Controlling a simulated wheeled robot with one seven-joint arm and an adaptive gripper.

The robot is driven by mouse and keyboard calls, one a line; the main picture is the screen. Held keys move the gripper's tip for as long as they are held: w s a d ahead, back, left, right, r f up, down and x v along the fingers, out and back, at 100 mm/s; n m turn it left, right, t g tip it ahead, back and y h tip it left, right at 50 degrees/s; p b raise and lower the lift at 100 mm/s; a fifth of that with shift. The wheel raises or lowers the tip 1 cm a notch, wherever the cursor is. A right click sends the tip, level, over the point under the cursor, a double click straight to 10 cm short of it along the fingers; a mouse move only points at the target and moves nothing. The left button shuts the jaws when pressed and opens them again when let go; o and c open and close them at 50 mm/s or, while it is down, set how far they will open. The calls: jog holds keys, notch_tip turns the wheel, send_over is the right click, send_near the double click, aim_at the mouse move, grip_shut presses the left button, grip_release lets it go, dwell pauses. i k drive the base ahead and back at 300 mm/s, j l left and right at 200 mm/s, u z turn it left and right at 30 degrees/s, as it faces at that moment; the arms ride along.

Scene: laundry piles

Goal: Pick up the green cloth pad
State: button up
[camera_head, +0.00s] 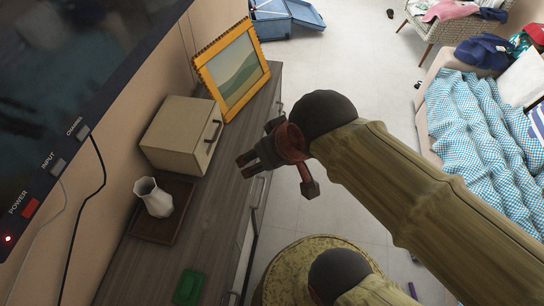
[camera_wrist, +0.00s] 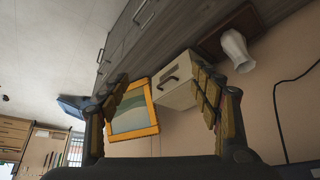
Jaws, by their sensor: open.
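The green cloth pad (camera_head: 188,287) lies flat on the grey wooden dresser top (camera_head: 222,215), near the bottom edge of the head view. I do not see it in the wrist view. My gripper (camera_head: 250,162) is above the dresser near its front edge, well up the picture from the pad and apart from it. In the wrist view my gripper (camera_wrist: 160,112) has its fingers spread wide, with nothing between them. The picture frame and the box show beyond the fingers.
A white vase (camera_head: 155,198) stands on a brown tray (camera_head: 185,222) between the pad and a beige box (camera_head: 181,135). An orange-framed picture (camera_head: 232,68) leans farther back. A television (camera_head: 70,80) hangs at left, with a cable below. A round yellowish stool (camera_head: 290,268) stands beside the dresser.

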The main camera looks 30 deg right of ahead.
aim_at(189, 289)
jog(key=k+j+u, duration=0.1)
jog(key=u, duration=1.55)
